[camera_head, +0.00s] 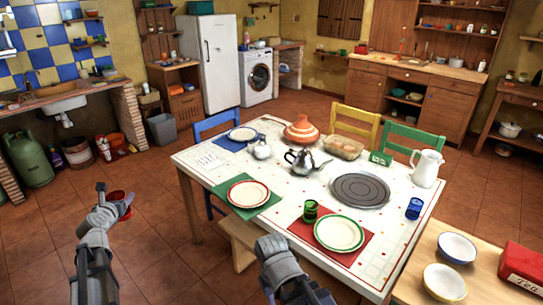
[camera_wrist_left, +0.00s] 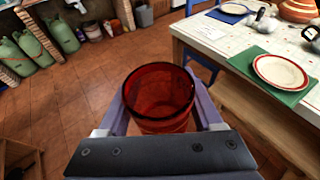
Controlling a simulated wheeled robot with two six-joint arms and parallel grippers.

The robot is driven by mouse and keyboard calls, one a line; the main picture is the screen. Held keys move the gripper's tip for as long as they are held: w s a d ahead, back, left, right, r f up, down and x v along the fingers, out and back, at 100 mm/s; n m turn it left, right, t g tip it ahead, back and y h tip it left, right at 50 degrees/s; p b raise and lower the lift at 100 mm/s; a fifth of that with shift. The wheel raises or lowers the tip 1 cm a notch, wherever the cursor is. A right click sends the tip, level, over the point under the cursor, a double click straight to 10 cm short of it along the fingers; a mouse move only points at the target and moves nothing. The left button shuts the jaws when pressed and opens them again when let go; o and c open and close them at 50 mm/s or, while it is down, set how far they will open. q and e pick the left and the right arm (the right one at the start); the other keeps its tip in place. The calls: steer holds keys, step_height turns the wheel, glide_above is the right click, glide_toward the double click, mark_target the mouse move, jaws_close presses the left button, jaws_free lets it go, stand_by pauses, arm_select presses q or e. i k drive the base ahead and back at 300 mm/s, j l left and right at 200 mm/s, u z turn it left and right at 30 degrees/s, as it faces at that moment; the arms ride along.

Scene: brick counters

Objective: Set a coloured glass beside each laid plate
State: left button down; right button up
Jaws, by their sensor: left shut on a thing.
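My left gripper (camera_head: 116,201) is shut on a red glass (camera_wrist_left: 160,124). It holds the glass over the floor, left of the table and apart from it; the glass shows partly in the head view (camera_head: 124,198). A red-rimmed plate (camera_head: 248,194) lies on a green mat. A green-rimmed plate (camera_head: 338,233) lies on a red mat, with a green glass (camera_head: 311,211) at its upper left. A blue-rimmed plate (camera_head: 242,133) lies on a blue mat. A blue glass (camera_head: 414,208) stands near the table's right edge. My right gripper (camera_head: 268,248) is low in the middle; its fingers are unclear.
The white-topped table (camera_head: 285,196) also holds a teapot (camera_head: 301,160), a terracotta tagine (camera_head: 301,130), a dark round trivet (camera_head: 360,190) and a white jug (camera_head: 427,167). Chairs and a bench (camera_head: 250,240) stand around it. A side table with bowls (camera_head: 457,247) is at right.

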mark_target(415, 206)
steer(key=i+j+z, duration=0.15)
steer(key=z, duration=0.25)
steer(key=i+j+z, duration=0.1)
steer(key=j+z, duration=0.3)
steer(key=i+j+z, duration=0.1)
steer(key=z, duration=0.3)
steer(key=j+z, duration=0.1)
steer(key=j, duration=0.5)
steer(key=i+j+z, duration=0.1)
steer(key=j, duration=0.45)
